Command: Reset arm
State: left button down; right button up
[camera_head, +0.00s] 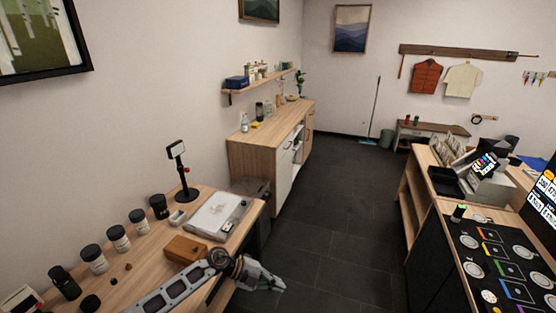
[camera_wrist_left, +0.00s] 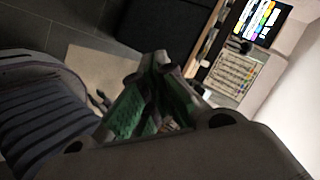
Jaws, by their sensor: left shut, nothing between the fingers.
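My left arm comes in from the bottom of the head view, low over the front of the wooden table (camera_head: 140,265). My left gripper (camera_head: 275,284) reaches past the table's right edge, over the dark floor. Its fingers are shut with nothing between them. In the left wrist view the gripper (camera_wrist_left: 150,110) shows its green finger pads close together, with floor and furniture behind. My right gripper is in neither view.
Several black-lidded jars (camera_head: 118,238), a wooden box (camera_head: 185,249), a white-and-grey device (camera_head: 216,214) and a black stand (camera_head: 184,180) occupy the table. A counter with a coloured dial panel (camera_head: 505,265) stands at right. Dark floor (camera_head: 335,220) between them is clear.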

pick_arm(q)
jog(key=w+a+f+n+t, duration=0.2)
jog(key=a+f+n+t, duration=0.1)
jog(key=f+n+t, duration=0.25)
jog(key=w+a+f+n+t, duration=0.2)
jog(key=a+f+n+t, duration=0.2)
jog(key=f+n, duration=0.25)
jog(key=s+a+f+n+y, duration=0.3)
jog(key=s+a+f+n, duration=0.15)
jog(key=f, duration=0.35)
jog(key=s+a+f+n+y, duration=0.35)
jog(key=s+a+f, duration=0.2)
jog(key=f, duration=0.35)
jog(key=s+a+f+n+g+y, duration=0.2)
jog(key=s+a+f, duration=0.3)
jog(key=s, duration=0.4)
jog(key=s+a+f+n+g+y, duration=0.1)
jog(key=s+a+f+n+y, duration=0.1)
jog(key=s+f, duration=0.55)
jog(key=s+a+f+n+g, duration=0.1)
jog(key=s+f+g, duration=0.1)
jog(key=s, duration=1)
jog(key=s+f+n+g+y, duration=0.1)
jog(key=s+f+n+g, duration=0.1)
jog(key=s, duration=1)
jog(key=shift+a+f+g, duration=0.4)
jog(key=shift+f+g, duration=0.35)
jog(key=shift+f, duration=0.05)
jog(key=shift+s, duration=0.2)
